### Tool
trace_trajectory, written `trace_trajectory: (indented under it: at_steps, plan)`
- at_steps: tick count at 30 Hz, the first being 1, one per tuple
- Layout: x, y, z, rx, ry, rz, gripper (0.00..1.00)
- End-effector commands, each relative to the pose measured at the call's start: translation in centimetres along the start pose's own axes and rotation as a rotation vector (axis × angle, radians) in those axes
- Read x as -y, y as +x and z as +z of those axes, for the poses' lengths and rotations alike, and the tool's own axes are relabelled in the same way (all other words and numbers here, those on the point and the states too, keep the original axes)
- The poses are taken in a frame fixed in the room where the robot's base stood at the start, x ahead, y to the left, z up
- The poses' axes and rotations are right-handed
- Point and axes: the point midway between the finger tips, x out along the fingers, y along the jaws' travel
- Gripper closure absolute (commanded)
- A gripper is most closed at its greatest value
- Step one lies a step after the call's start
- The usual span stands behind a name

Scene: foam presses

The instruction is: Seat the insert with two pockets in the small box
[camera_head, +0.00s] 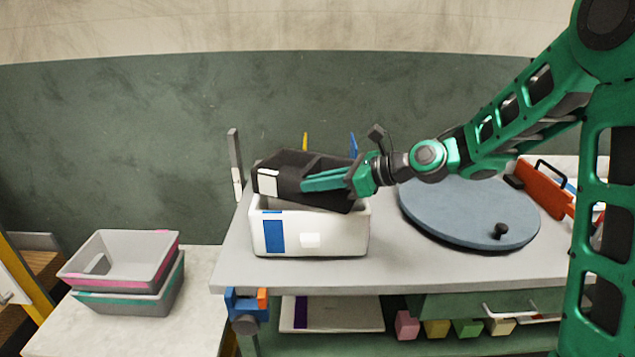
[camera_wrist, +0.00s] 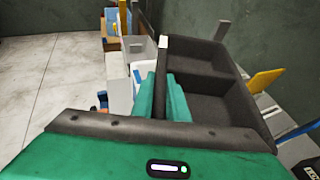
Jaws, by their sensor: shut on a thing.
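The insert (camera_head: 285,178) is a dark foam tray with a pale label on its front. The wrist view shows two pockets in the insert (camera_wrist: 205,55), split by a crosswise wall. My gripper (camera_head: 330,181) is shut on the insert's near wall; its green fingers also show in the wrist view (camera_wrist: 165,95). The insert is tilted, its right end lower, over the small white box (camera_head: 340,238). The box has a blue patch and a white label on its front. The insert hides the box's inside, so I cannot tell how far its low end reaches in.
The box stands on a grey table (camera_head: 390,270). Stacked grey bins (camera_head: 120,265) stand on a lower surface at left. A grey post (camera_head: 235,165) rises behind the box.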

Motion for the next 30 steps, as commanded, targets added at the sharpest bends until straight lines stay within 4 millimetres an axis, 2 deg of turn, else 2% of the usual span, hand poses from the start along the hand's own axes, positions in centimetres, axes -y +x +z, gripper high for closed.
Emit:
trace_trajectory:
  at_steps: [12,13,15,26,29,30]
  plan:
    - [0.0,0.3,-0.8,0.0,0.001,0.0,1.0]
    - [0.0,0.3,-0.8,0.0,0.001,0.0,0.79]
    - [0.0,0.3,-0.8,0.0,0.001,0.0,0.68]
    - [0.0,0.1,-0.4,0.001,-0.002,-0.001,0.68]
    - [0.1,-0.3,0.6,0.002,-0.003,-0.002,0.68]
    - [0.2,-1.0,0.4,0.001,0.001,-0.005,0.68]
